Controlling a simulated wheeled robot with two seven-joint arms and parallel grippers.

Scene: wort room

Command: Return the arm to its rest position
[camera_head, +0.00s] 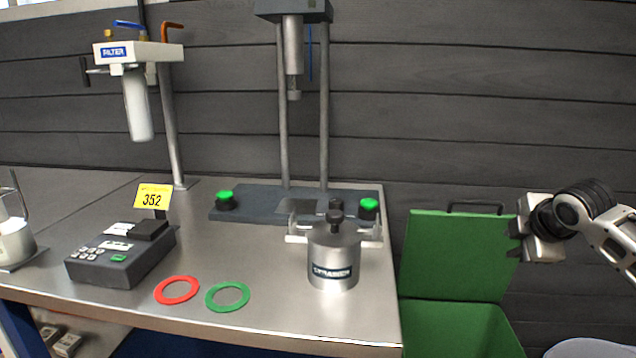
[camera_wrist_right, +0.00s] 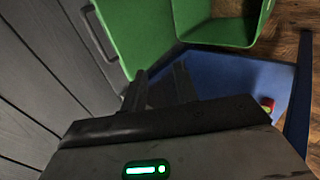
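My right gripper (camera_head: 514,240) is at the right side of the head view, in front of the open green lid (camera_head: 455,250) and to the right of the steel bench. Its fingers point left. In the right wrist view my right gripper (camera_wrist_right: 160,75) shows two dark fingers apart with nothing between them, so it is open and empty. The right arm reaches in from the right edge. My left gripper is not in view in either frame.
A green bin (camera_head: 462,332) stands right of the bench (camera_head: 250,325). The bench holds a strainer pot (camera_head: 333,262), a press (camera_head: 240,200), a red ring (camera_head: 161,297), a green ring (camera_head: 211,303), a keypad device (camera_head: 105,270) and a filter stand (camera_head: 172,110). A dark plank wall is behind.

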